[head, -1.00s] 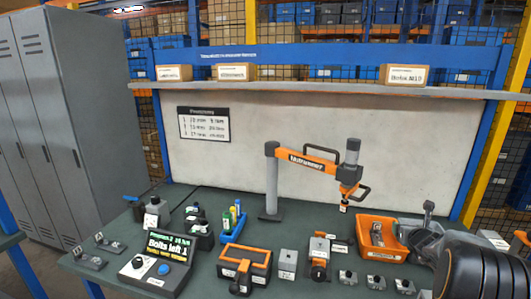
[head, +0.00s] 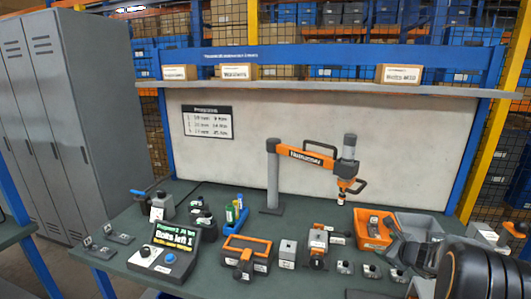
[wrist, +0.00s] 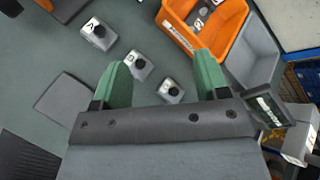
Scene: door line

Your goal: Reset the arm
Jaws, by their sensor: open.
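My gripper (wrist: 163,82) is open in the wrist view, its two green fingers apart with nothing between them. It is over the green bench top (wrist: 55,60). Small grey blocks with black knobs lie ahead of it: one labelled A (wrist: 98,35), one labelled B (wrist: 139,65) near the left finger, and a third (wrist: 171,90) seen between the fingers. In the head view my dark arm fills the lower right corner, its front end over the right part of the bench.
An orange bin (head: 372,230) with metal parts stands by a grey bin (wrist: 252,58), close to my gripper. An orange screwdriver arm (head: 315,157) stands behind. A display box reading "Bolts left 1" (head: 165,250) is at left. Grey lockers (head: 75,110) stand further left.

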